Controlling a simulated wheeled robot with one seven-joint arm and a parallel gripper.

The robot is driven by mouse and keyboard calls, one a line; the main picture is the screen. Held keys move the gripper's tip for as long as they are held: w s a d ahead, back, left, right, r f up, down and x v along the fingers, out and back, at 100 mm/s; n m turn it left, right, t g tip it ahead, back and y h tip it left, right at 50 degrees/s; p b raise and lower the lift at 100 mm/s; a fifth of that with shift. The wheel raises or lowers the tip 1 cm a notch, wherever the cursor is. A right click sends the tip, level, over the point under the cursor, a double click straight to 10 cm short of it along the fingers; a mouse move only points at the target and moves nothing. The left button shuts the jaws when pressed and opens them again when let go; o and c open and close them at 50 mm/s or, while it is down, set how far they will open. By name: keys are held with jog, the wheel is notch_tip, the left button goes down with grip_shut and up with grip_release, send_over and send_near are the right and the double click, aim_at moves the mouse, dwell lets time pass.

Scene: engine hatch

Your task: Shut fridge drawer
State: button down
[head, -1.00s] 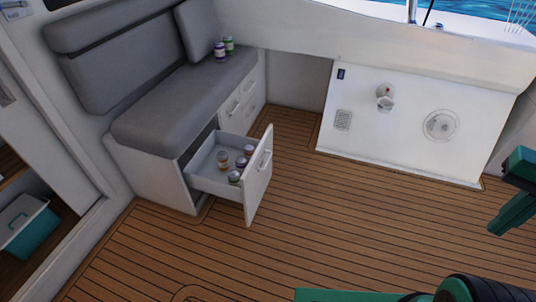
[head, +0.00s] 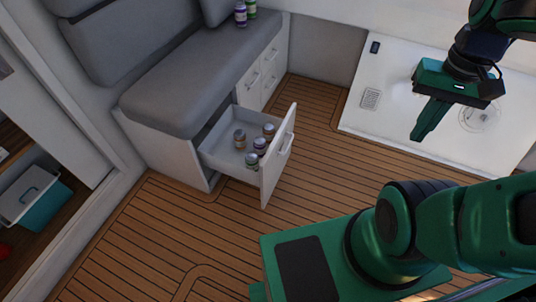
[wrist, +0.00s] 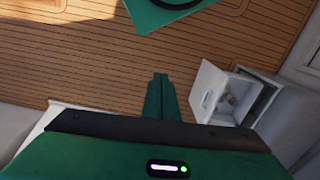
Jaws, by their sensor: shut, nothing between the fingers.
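The fridge drawer (head: 277,166) is a white drawer pulled out from under the grey bench, with a bar handle on its front panel. Several small cans or jars (head: 254,160) stand inside it. In the wrist view the open drawer (wrist: 207,88) shows at the right, with its front panel facing left. My gripper (head: 417,138) is shut and empty, pointing down, to the right of the drawer and well apart from it. Its fingers also show in the wrist view (wrist: 161,80) above the floor.
The grey cushioned bench (head: 190,85) has two cans (head: 243,14) on top. A white panel with fittings (head: 400,65) stands behind my gripper. Wooden floor (head: 325,130) is clear between my base and the drawer. A teal cooler (head: 38,203) sits at the left.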

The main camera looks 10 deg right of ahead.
jog(key=shift+d, duration=0.15)
jog(key=w+f+n, duration=0.2)
jog(key=w+f, duration=0.5)
jog(key=w, duration=0.1)
jog(key=m+t+y, duration=0.3)
jog(key=t+y, duration=0.3)
jog(key=y, duration=0.2)
send_near(269, 158)
jog(key=f+x, duration=0.1)
jog(key=x, duration=0.3)
jog(key=shift+w+a+r, duration=0.2)
jog(key=shift+w+a, duration=0.1)
jog(key=shift+a, duration=0.25)
